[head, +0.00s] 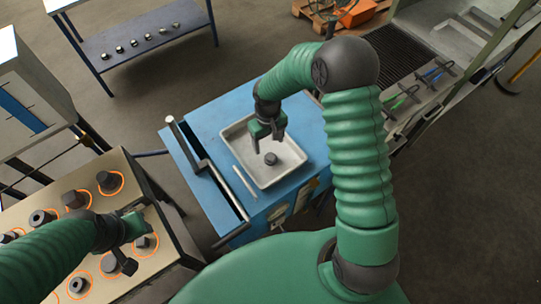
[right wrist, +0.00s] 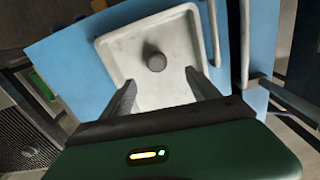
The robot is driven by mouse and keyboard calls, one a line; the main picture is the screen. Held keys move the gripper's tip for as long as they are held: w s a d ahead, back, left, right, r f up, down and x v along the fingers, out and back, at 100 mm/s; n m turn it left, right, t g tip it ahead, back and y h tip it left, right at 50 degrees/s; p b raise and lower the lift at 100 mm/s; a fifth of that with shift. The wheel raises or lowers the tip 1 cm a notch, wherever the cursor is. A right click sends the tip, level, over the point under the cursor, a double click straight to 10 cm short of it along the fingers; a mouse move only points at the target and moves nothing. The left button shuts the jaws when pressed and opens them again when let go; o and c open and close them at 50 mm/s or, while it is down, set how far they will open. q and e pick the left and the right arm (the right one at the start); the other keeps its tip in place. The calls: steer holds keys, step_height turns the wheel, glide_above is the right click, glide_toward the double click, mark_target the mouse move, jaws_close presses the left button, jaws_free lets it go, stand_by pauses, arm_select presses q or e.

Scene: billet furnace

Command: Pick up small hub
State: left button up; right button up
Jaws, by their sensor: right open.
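A small dark grey hub (head: 271,158) stands in a pale shallow tray (head: 288,177) on the blue cart. It also shows in the right wrist view (right wrist: 156,60), near the middle of the tray (right wrist: 112,47). My right gripper (head: 268,147) is open and empty above the tray, close to the hub. In the right wrist view, its two fingers (right wrist: 160,78) point toward the hub, one to each side, with the hub beyond the tips. My left gripper (head: 137,238) is over the board at lower left, its fingers apart, with nothing seen held.
The board (head: 165,262) at lower left bears several dark parts in orange rings. The blue cart (head: 213,118) has a handle bar (head: 190,146) at its left. A blue table (head: 95,47) with small parts stands at the back. A grated metal bench (head: 405,55) is at right.

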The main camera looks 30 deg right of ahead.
mark_target(270, 156)
steer(key=f, duration=0.3)
steer(key=f+p, duration=0.1)
steer(key=f, duration=0.3)
steer(key=d+f+p, duration=0.1)
steer(key=f, duration=0.2)
steer(key=shift+w+d+f, duration=0.1)
steer(key=shift+w+f, duration=0.05)
steer(key=shift+f, duration=0.55)
steer(key=shift+w+a, duration=0.1)
steer(key=shift+a, duration=0.2)
steer(key=shift+c, duration=0.8)
steer(key=shift+d, duration=0.2)
steer(key=c, duration=1.2)
jaws_close()
